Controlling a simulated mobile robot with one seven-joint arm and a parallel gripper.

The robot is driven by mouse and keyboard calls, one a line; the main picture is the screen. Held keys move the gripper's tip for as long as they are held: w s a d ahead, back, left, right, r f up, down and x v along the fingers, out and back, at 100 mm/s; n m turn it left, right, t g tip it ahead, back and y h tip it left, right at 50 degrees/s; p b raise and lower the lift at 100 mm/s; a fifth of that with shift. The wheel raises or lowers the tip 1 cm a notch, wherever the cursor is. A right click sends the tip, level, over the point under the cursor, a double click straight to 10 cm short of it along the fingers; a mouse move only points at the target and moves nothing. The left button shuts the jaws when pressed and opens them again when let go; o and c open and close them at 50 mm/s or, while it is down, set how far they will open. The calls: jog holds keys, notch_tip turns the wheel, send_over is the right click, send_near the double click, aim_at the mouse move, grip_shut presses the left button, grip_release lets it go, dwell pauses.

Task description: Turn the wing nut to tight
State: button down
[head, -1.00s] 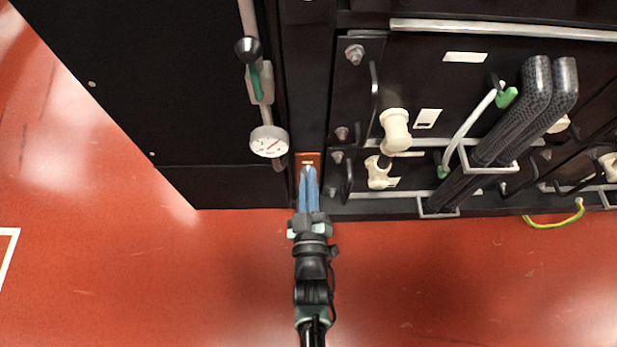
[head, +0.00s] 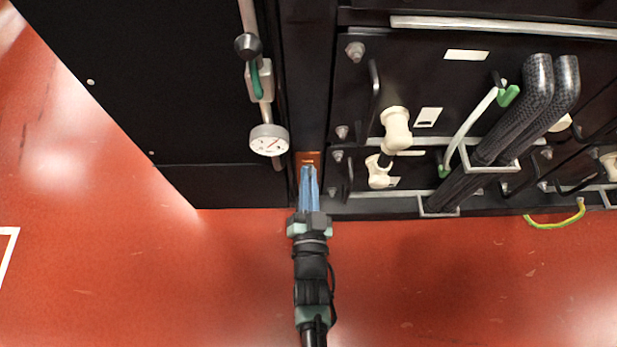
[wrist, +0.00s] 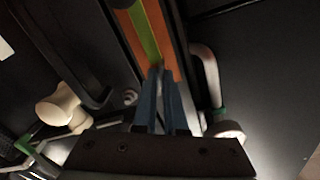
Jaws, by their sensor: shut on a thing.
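My gripper (head: 308,168) reaches up to an orange plate (head: 309,156) on the dark post between the cabinet and the battery rack. Its blue fingers are close together and shut on the wing nut, which is small and mostly hidden between the tips. In the wrist view the fingertips (wrist: 160,72) meet an orange strip (wrist: 131,42) with a green band (wrist: 142,28) along it. The nut's wings and their angle cannot be made out.
A round gauge (head: 268,140) and a pipe with a green-handled valve (head: 257,80) stand close left of the fingers. Cream fittings (head: 396,130) and thick black hoses (head: 510,125) are to the right. The red floor (head: 180,290) below is clear.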

jog(key=m+b, duration=0.1)
jog(key=m, duration=0.5)
jog(key=shift+s+f+m, duration=0.1)
jog(key=shift+f+m, duration=0.05)
jog(key=shift+m, duration=0.15)
jog(key=m+b, duration=0.1)
jog(key=m, duration=0.3)
jog(key=shift+b, duration=0.35)
jog(key=shift+m+b, duration=0.35)
jog(key=shift+m, duration=0.75)
jog(key=c, duration=1)
grip_release()
jog(key=s+p, duration=0.5)
jog(key=s, duration=0.8)
